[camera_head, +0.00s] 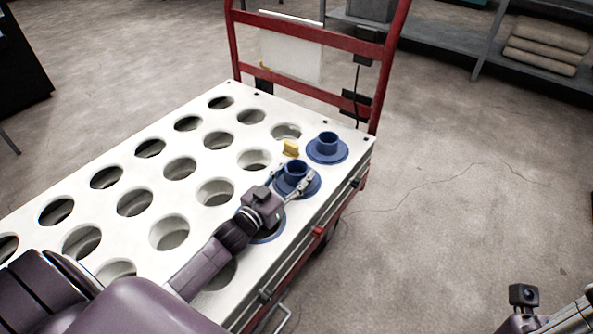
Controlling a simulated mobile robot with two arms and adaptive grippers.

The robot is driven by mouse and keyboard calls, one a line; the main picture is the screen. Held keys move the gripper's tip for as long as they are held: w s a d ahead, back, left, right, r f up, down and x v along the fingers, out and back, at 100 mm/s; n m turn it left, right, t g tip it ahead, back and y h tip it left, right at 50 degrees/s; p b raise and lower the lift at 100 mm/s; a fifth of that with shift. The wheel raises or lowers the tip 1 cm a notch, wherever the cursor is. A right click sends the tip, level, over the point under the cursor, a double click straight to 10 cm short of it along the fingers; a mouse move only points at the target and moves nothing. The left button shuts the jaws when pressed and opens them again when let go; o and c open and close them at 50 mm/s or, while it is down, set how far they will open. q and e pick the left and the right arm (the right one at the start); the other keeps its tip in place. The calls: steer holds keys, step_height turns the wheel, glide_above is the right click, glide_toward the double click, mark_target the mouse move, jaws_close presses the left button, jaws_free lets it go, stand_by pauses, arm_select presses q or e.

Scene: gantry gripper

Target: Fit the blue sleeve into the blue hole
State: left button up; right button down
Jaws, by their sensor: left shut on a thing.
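My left gripper (291,184) is shut on a blue sleeve (296,169), a short tube with a wide round flange. The sleeve is upright at the right side of the white board (215,140). I cannot tell whether its flange touches the board. A hole with a blue rim (268,239) lies nearer to me, partly hidden under my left gripper and wrist. A second blue sleeve (328,147) stands upright at the board's far right corner, its flange flat on the top. Part of my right gripper (524,297) shows at the lower right, its fingers unclear.
The board has rows of large open holes. A small yellow piece (290,148) stands between the two sleeves. A red cart frame (382,75) rises behind the board. A shelf (500,50) with folded sacks is at the back right. The floor at right is clear.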

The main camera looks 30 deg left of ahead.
arm_select(q)
steer(key=shift+s+f, duration=0.1)
steer(key=shift+f, duration=0.25)
